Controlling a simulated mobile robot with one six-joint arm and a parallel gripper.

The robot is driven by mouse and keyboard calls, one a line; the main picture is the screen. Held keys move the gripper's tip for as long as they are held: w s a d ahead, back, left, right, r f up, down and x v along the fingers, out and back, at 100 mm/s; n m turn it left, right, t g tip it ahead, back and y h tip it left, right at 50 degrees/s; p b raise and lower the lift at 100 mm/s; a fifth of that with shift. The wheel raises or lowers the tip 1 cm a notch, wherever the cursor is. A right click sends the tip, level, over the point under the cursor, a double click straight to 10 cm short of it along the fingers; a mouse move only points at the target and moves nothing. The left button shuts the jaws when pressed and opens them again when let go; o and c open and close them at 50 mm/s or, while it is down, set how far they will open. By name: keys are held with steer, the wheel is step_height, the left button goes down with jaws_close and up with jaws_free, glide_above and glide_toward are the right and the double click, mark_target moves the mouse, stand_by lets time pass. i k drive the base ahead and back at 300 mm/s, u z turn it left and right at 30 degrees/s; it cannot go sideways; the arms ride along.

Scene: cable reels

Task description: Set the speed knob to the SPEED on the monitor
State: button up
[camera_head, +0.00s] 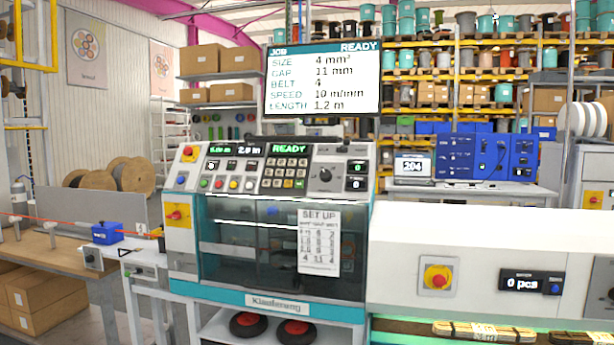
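The monitor (318,80) hangs above the machine and reads JOB READY, SIZE 4 mm², GAP 11 mm, BELT 4, SPEED 10 m/min, LENGTH 1.2 m. The control panel (275,152) of the machine sits below it. A round black knob (325,174) with a light mark is on the panel, right of the keypad (284,173). Its label and scale are too small to read, so I cannot tell its setting or whether it is the speed knob. A green READY display (289,148) is above the keypad. My gripper is not in view.
A window with a SET UP sheet (319,242) is below the panel. Red emergency stops are on the panel (188,153), the machine's left side (176,215) and the right housing (437,279). A workbench (52,240) with an orange cable stands left.

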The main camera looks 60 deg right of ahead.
mark_target(325, 175)
steer(key=i, duration=0.85)
steer(key=z, duration=0.05)
